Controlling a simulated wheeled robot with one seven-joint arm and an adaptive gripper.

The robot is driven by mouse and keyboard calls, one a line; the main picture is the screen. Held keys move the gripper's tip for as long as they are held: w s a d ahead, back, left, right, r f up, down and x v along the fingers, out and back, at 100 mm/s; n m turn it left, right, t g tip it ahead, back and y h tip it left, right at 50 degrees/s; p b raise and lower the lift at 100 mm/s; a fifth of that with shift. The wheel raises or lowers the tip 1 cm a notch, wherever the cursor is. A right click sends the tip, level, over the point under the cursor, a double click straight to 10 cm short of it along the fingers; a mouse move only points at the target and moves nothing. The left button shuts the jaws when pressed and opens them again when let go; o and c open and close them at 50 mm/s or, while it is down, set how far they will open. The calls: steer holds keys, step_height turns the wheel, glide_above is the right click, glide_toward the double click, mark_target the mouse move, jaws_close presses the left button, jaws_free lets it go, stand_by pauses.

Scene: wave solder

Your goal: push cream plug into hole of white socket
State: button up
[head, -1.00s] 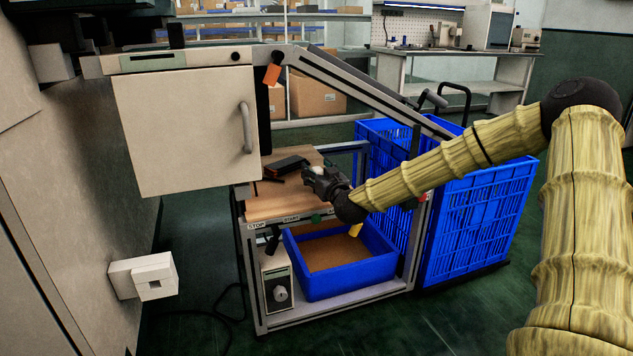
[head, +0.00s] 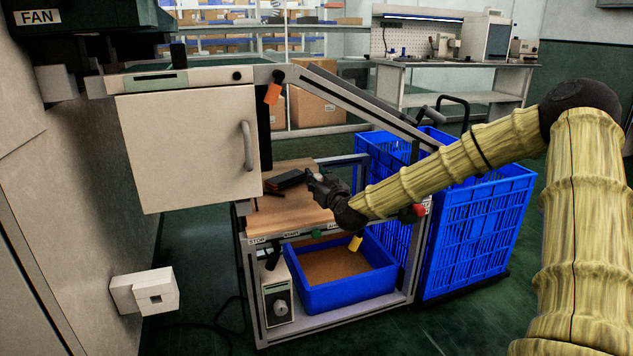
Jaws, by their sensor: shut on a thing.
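The white socket (head: 145,291) is a boxy fitting on the wall at the lower left, with a small dark-edged hole in its front face. My gripper (head: 313,178) is over the wooden work surface, well to the right of and above the socket in the picture. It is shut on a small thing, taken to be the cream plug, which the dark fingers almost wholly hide. The plug's tilt cannot be told.
A cream cabinet door (head: 188,150) with a grey handle stands between the gripper and the wall. A black object (head: 288,179) lies on the wooden surface (head: 285,212). Below are a blue bin (head: 340,296) and a control box (head: 278,303). Blue crates (head: 480,230) stand at right.

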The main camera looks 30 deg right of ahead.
steer(key=shift+s+d+r+p, duration=0.15)
steer(key=shift+r+p, duration=0.15)
steer(key=shift+r, duration=0.4)
steer(key=s+d+p, duration=0.3)
steer(key=s+d, duration=0.1)
steer(key=s, duration=0.2)
steer(key=s+d+p, duration=0.3)
steer(key=s, duration=0.4)
steer(key=shift+s+d+r+p, duration=0.3)
steer(key=shift+d+r+p, duration=0.05)
steer(key=shift+r, duration=0.1)
